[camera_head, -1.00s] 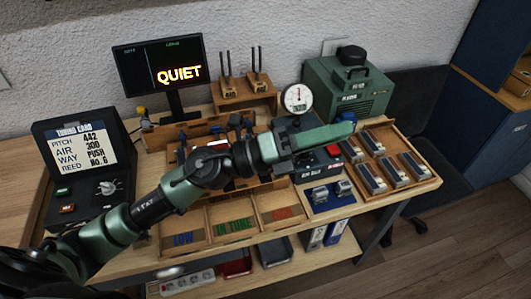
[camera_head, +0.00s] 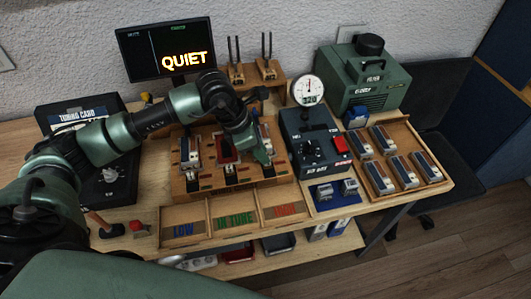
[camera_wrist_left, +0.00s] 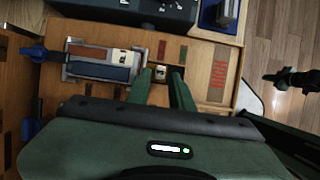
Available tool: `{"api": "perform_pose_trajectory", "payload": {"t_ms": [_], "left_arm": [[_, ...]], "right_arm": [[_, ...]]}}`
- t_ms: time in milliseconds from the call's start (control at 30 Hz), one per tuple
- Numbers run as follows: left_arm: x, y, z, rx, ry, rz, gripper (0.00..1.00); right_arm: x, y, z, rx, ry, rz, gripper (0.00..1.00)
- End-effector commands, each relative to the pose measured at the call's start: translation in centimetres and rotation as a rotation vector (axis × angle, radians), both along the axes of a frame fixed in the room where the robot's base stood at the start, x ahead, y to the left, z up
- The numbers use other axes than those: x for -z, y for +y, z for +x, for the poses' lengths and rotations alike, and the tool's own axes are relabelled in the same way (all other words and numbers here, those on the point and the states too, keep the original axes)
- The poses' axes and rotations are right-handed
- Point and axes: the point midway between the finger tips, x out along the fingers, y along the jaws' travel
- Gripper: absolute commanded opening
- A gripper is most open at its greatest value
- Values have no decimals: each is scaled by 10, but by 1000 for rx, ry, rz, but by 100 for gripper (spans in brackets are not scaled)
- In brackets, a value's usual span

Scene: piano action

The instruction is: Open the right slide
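The slide board (camera_head: 240,176) stands mid-bench with three bays. In the left wrist view this unit (camera_wrist_left: 104,62) lies left of the fingers. There my left gripper (camera_wrist_left: 160,84) is open, its two green fingers apart. A small wood-and-white block (camera_wrist_left: 159,73), perhaps the slide's knob, shows between the fingertips; contact cannot be told. A dark green shape (camera_wrist_left: 291,80) over the floor may be my right gripper; its fingers are unclear.
Labelled trays (camera_head: 232,219) lie in front of the board. A control box with a dial gauge (camera_head: 318,150) stands close on the right, and a wooden tray of several units (camera_head: 398,147) lies beyond it. The monitor (camera_head: 165,45) reads QUIET.

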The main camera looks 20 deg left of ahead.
Motion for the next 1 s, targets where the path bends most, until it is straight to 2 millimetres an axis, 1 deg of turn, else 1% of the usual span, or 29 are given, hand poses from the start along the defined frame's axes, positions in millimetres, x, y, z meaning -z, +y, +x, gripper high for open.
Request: {"api": "perform_pose_trajectory", "payload": {"t_ms": [33,200,333,533,567,600,633,1000], "left_arm": [[6,-3,1,2,4,-2,22],[22,-9,5,1,3,-2,22],[27,-10,6,1,0,-3,22],[27,-10,6,1,0,-3,22],[27,-10,6,1,0,-3,13],[27,-10,6,1,0,-3,2],[27,-10,6,1,0,-3,0],[26,-10,6,1,0,-4,0]], "right_arm": [[-4,0,0,0,0,0,0],[-7,0,0,0,0,0,0],[-8,0,0,0,0,0,0],[-7,0,0,-1,0,0,0],[-7,0,0,-1,0,0,0],[-7,0,0,-1,0,0,0],[-7,0,1,-1,-1,0,0],[-7,0,2,0,-2,-1,0]]}}
